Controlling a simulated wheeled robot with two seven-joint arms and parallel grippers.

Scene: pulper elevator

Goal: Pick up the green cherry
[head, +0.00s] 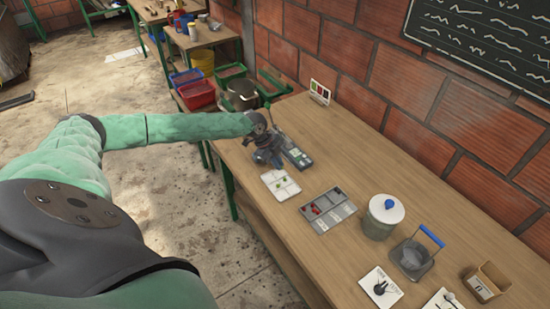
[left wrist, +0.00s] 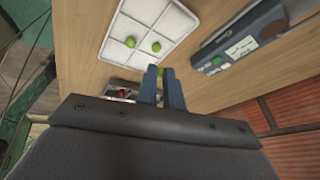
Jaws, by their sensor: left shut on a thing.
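My left gripper (head: 268,158) is over the table just behind the white tray (head: 270,176) in the head view. In the left wrist view its two fingers (left wrist: 161,74) are shut on a small green cherry (left wrist: 161,70), mostly hidden between the tips. Two other green cherries, one here (left wrist: 130,42) and one beside it (left wrist: 156,47), lie in the compartments of the white tray (left wrist: 183,22). A grey divided tray (head: 340,212) with red cherries (head: 316,208) stands in front of the white tray. My right gripper is not in view.
A grey device (head: 298,157) lies beside my left gripper. A lidded jar (head: 383,218), a blue-handled container (head: 413,258), a card with a dark spoon (head: 381,288) and a small box (head: 487,282) stand to the right.

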